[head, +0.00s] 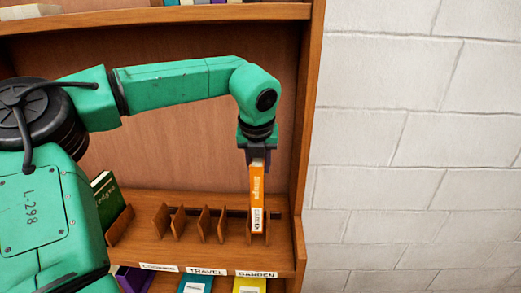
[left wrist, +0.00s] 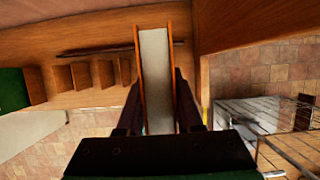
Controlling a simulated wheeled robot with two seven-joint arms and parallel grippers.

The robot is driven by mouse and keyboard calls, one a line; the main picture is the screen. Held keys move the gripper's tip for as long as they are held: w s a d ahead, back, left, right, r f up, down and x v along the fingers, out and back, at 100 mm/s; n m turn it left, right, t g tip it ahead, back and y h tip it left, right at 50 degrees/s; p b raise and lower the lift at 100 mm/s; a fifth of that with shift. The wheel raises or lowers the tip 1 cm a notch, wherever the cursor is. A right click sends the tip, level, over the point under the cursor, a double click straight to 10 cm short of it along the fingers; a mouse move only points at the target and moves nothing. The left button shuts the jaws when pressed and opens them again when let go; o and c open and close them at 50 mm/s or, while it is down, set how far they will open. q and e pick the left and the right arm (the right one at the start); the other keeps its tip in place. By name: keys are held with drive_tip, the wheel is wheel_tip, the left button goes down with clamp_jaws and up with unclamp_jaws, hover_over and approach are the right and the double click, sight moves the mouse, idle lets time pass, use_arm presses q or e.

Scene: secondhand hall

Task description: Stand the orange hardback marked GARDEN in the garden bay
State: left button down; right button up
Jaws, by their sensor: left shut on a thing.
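The orange hardback (head: 257,195) is upright, its spine facing me with small print that I cannot read clearly. My left gripper (head: 257,160) is shut on its top end, pointing down. The book's lower end is at the rightmost bay, between dividers (head: 267,222), above the GARDEN label (head: 257,274). I cannot tell whether it touches the shelf board. In the left wrist view, the fingers (left wrist: 158,100) grip both covers, and the pale page edge of the orange hardback (left wrist: 155,70) faces the camera. My right gripper is not in view.
The wooden shelf (head: 180,250) has several thin dividers (head: 205,222), with a TRAVEL label (head: 206,271) left of GARDEN. A dark green book (head: 107,200) leans at the left. The bookcase side (head: 304,150) stands close right. More books sit below.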

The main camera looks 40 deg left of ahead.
use_arm(q)
drive_tip(key=s+d+f+b, duration=0.1)
drive_tip(key=s+f+b, duration=0.1)
drive_tip(key=shift+s+d+f+b, duration=0.25)
drive_tip(key=shift+d+f+b, duration=0.05)
drive_tip(key=shift+d+b, duration=0.1)
drive_tip(key=b+x, duration=0.1)
drive_tip(key=x, duration=0.2)
drive_tip(key=shift+w+a+f, duration=0.1)
drive_tip(key=shift+w+f, duration=0.05)
drive_tip(key=shift+f, duration=0.1)
drive_tip(key=b+x, duration=0.2)
drive_tip(key=x, duration=0.1)
drive_tip(key=shift+s+f, duration=0.1)
drive_tip(key=shift+s, duration=0.1)
drive_tip(key=f+b, duration=0.2)
drive_tip(key=b, duration=0.1)
drive_tip(key=shift+s+d, duration=0.35)
drive_tip(key=shift+d, duration=0.05)
drive_tip(key=shift+w, duration=0.1)
drive_tip(key=shift+w+a, duration=0.1)
drive_tip(key=shift+a, duration=0.05)
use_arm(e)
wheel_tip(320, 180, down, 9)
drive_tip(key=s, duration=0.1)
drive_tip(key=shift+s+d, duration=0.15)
use_arm(q)
drive_tip(key=shift+r, duration=0.1)
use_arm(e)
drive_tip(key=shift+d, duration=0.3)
